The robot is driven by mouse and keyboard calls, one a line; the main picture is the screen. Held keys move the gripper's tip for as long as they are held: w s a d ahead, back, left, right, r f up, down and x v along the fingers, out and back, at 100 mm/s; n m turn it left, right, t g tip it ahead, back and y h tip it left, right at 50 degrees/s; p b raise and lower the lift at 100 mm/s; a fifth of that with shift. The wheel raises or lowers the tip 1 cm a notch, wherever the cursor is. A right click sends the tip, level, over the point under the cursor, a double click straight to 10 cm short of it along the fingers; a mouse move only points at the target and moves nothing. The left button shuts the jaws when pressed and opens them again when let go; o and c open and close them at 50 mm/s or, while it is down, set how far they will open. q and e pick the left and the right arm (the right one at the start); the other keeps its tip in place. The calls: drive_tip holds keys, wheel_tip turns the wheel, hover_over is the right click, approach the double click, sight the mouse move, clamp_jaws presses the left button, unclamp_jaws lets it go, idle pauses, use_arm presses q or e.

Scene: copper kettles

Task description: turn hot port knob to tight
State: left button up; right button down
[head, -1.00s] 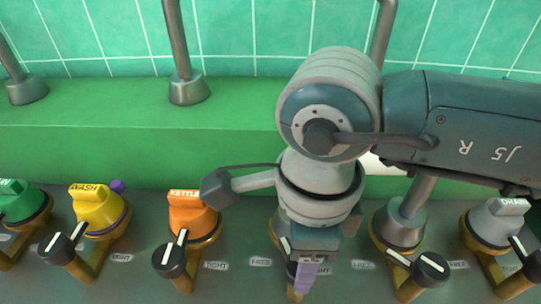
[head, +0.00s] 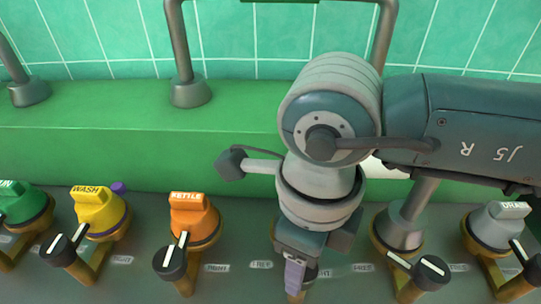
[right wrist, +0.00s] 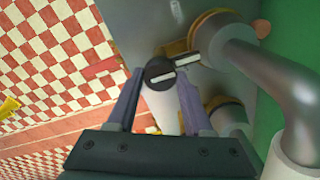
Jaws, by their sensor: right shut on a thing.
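My right gripper (head: 296,280) reaches down at the front of the grey counter. In the right wrist view its two purple fingers (right wrist: 160,80) are shut on a round black knob (right wrist: 155,68) with a white bar. A second white bar sits on the fitting just beyond the knob, roughly parallel to the knob's bar. In the head view the wrist and fingers hide most of this knob and the fitting's name label. A FREE label (head: 261,265) lies left of the gripper, and a partly hidden label ending in "HT" lies right of it. My left gripper is out of view.
An orange KETTLE valve (head: 194,222) and a yellow WASH valve (head: 100,216) stand to the left. A grey pipe fitting (head: 400,232) with a black knob (head: 430,271) and a DRAIN valve (head: 495,228) stand to the right. A green ledge (head: 120,150) runs behind.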

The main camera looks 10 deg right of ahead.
drive_tip(key=shift+c, duration=1.5)
unclamp_jaws()
wheel_tip(320, 180, up, 10)
